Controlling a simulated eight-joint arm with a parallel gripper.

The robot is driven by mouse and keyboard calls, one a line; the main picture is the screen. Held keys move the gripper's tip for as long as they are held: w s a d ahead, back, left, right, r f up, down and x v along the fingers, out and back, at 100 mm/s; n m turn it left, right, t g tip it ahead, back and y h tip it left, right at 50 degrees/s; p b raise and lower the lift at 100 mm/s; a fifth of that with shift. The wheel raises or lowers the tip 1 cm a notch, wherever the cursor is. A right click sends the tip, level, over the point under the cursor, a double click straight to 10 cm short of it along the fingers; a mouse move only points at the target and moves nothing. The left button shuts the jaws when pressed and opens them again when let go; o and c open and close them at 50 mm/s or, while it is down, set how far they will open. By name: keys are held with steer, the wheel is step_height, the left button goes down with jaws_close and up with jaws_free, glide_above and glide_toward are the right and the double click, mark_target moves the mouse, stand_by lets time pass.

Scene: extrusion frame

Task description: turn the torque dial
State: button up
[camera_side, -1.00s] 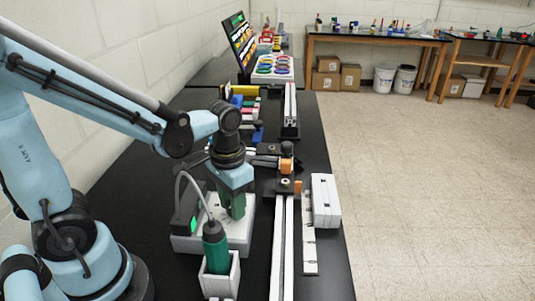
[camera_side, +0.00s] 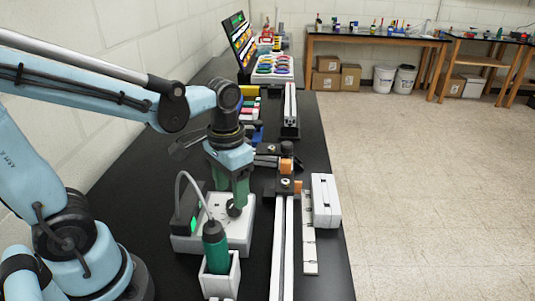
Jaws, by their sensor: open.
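A dark round dial (camera_side: 235,208) stands on the white base block (camera_side: 240,236) on the black bench. I take it to be the torque dial; its pointer and markings are too small to read. My gripper (camera_side: 233,199) points down just above and behind the dial, with its green fingers apart. The fingertips are close to the dial, and I cannot tell whether they touch it. A green electric screwdriver (camera_side: 215,247) with a grey cable stands upright in a white holder (camera_side: 221,284) in front of the base block. A dark box with a green display (camera_side: 193,222) stands at the block's left.
A long metal extrusion (camera_side: 284,245) runs along the bench to the right, with a black and orange clamp (camera_side: 286,167) behind. A white block (camera_side: 325,200) and a slotted strip (camera_side: 310,245) lie right of it. Coloured bins stand farther back.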

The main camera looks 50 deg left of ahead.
mark_target(232, 204)
step_height(232, 204, up, 8)
stand_by(0.5)
steer(key=f+t, duration=0.2)
steer(key=t, duration=0.1)
steer(key=f+t, duration=0.1)
steer(key=shift+w+a, duration=0.2)
steer(key=shift+w, duration=0.05)
steer(key=shift+w+a+f+t, duration=0.1)
steer(key=shift+w+f+t, duration=0.15)
steer(key=shift+t, duration=0.55)
steer(key=shift+w+f+t, duration=0.1)
steer(key=shift+f+t, duration=0.25)
steer(key=shift+t, duration=0.45)
